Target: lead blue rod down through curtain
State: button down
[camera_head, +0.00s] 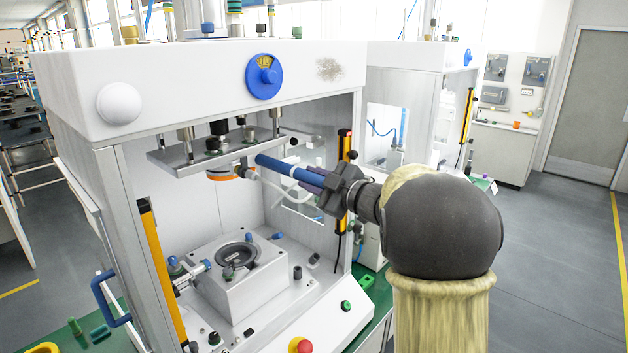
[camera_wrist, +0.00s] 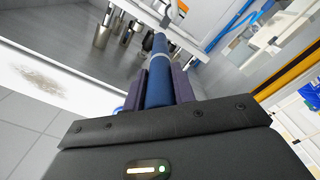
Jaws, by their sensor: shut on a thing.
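The blue rod (camera_head: 285,168) has a pale band along it and points up-left into the open front of the press, its far end just under the upper plate (camera_head: 205,160). My gripper (camera_head: 318,180) is shut on the rod's near end. In the wrist view the rod (camera_wrist: 159,75) runs straight ahead between the two purple-grey fingers of my gripper (camera_wrist: 160,88). The curtain appears as two yellow-and-black upright bars, the left one (camera_head: 163,262) at the front left of the opening and the right one (camera_head: 341,172) by the right post, close to my gripper.
Below the rod, a grey block with a round dark seat (camera_head: 237,256) stands on the press bed. A red button (camera_head: 301,345) and a green button (camera_head: 346,305) sit on the front ledge. A blue handle (camera_head: 108,298) projects at the left. A second press (camera_head: 420,100) stands behind right.

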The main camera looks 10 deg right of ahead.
notch_tip(320, 180, down, 9)
jog(key=b, duration=0.8)
jog(key=shift+f, duration=0.1)
dwell(0.4)
notch_tip(320, 180, down, 9)
jog(key=b, duration=0.8)
jog(key=shift+f, duration=0.1)
dwell(0.3)
notch_tip(320, 180, down, 9)
jog(key=b, duration=0.8)
dwell(0.4)
notch_tip(320, 180, down, 9)
jog(key=b, duration=0.7)
jog(key=shift+b, duration=0.4)
jog(key=shift+s, duration=0.1)
